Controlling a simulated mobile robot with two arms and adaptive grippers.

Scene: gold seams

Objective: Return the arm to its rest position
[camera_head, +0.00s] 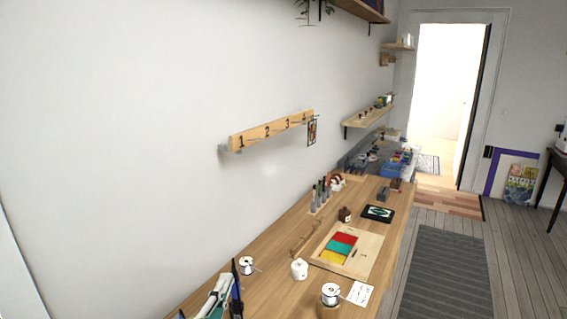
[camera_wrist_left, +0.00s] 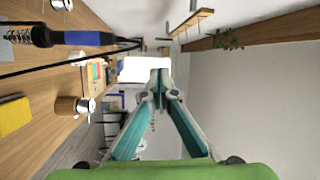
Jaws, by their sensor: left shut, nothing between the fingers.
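My left gripper (camera_head: 218,296), white and teal, shows at the bottom of the head view, above the near left part of the wooden workbench (camera_head: 284,239). In the left wrist view my left gripper's fingertips (camera_wrist_left: 157,80) come together and hold nothing. The wrist view is turned sideways, with the bench on its left side. A tool with a blue handle and black tip (camera_wrist_left: 75,38) reaches in from the left there, close to the gripper; I cannot tell whether they touch. My right gripper is in neither view.
A numbered wooden rail (camera_head: 270,131) is on the wall. Floor to the right (camera_head: 440,275) is clear.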

